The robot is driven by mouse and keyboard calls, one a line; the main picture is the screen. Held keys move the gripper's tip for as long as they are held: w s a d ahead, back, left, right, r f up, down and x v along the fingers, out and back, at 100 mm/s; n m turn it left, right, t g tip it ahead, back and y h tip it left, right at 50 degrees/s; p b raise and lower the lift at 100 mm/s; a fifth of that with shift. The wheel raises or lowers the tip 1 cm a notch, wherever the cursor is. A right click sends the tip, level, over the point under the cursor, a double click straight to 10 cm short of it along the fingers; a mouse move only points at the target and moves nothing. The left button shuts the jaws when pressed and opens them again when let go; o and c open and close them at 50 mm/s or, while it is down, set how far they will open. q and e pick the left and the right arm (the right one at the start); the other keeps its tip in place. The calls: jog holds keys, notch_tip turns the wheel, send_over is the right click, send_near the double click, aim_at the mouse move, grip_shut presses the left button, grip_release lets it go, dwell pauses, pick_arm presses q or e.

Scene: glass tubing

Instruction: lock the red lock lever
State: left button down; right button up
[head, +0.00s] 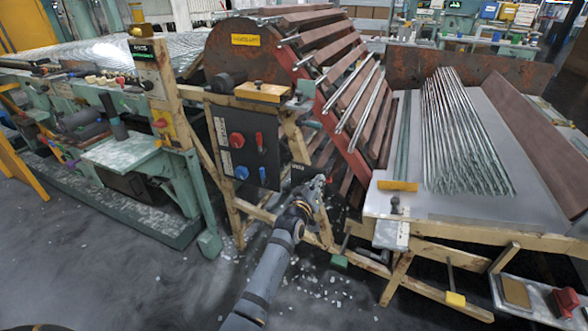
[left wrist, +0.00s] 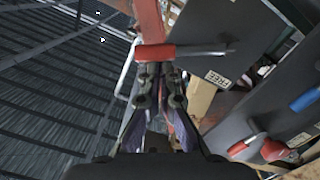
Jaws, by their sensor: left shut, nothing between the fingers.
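The red lock lever (left wrist: 156,52) shows in the left wrist view as a red grip on a grey metal shaft. It lies crosswise in front of a dark plate with a FREE label (left wrist: 217,79). My left gripper (left wrist: 158,72) is shut and empty, its fingertips close to the red grip. I cannot tell whether they touch it. In the head view, my left gripper (head: 318,183) is just right of the black control panel (head: 247,157), by the rack frame. I cannot make out this lever there. My right gripper is out of view.
The black panel carries a red knob (head: 237,140), a blue knob (head: 241,173) and a red handle (head: 259,142). A sloped rack holds glass tubes (head: 358,108). A tray (head: 440,208) with many tubes lies right. Floor at lower left is clear.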

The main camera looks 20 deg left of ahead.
pick_arm(q)
jog(key=shift+d+f+m, duration=0.45)
jog(key=shift+f+m, duration=0.2)
jog(key=shift+m, duration=0.3)
jog(key=shift+d+f+m, duration=0.4)
jog(key=shift+f+m, duration=0.2)
jog(key=shift+m, duration=0.35)
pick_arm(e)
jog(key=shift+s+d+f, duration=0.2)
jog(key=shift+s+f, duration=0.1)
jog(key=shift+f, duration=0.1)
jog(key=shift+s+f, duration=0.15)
pick_arm(q)
jog(key=s+a+r+p, duration=0.1)
jog(key=s+r+p, duration=0.3)
jog(key=s, duration=0.6)
jog(key=shift+s+r+p, duration=0.15)
jog(key=shift+s+p, duration=0.15)
jog(key=shift+s, duration=0.1)
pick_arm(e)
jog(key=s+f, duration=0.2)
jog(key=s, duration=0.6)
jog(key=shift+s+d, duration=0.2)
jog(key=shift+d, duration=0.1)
